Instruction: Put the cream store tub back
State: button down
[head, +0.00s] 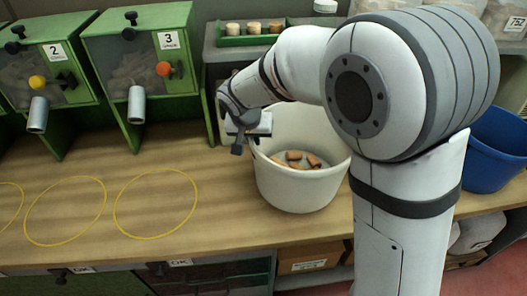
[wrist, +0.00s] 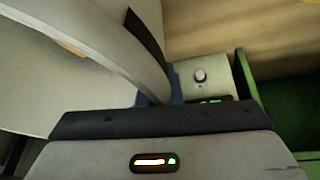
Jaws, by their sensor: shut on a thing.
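The cream store tub (head: 300,190) is at the middle of the bench, upright, with several brown cork pieces (head: 296,160) in its bottom. My gripper (head: 250,138) is at the tub's left rim and shut on it. In the wrist view, the tub's rim (wrist: 105,50) curves down to my gripper (wrist: 158,101), with the pale inside of the tub at upper left. The fingertips are mostly hidden. I cannot tell whether the tub rests on the bench or is slightly raised. My arm hides part of its right side.
Green dispensers numbered 2 (head: 50,65) and 3 (head: 145,65) stand at back left. Yellow rings (head: 155,203) mark the clear bench (head: 225,220) before them. A green tray (head: 250,40) with corks is behind the tub. A blue tub (head: 497,150) is at right.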

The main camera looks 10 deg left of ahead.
notch_tip(320, 180, down, 4)
jog(key=shift+f, duration=0.1)
jog(key=shift+d, duration=0.1)
jog(key=shift+f, duration=0.15)
jog(key=c, duration=1.6)
grip_release()
jog(key=shift+s+r, duration=0.1)
jog(key=shift+r, duration=0.3)
jog(key=b+v, duration=0.1)
jog(key=v, duration=1)
jog(key=shift+r, duration=0.25)
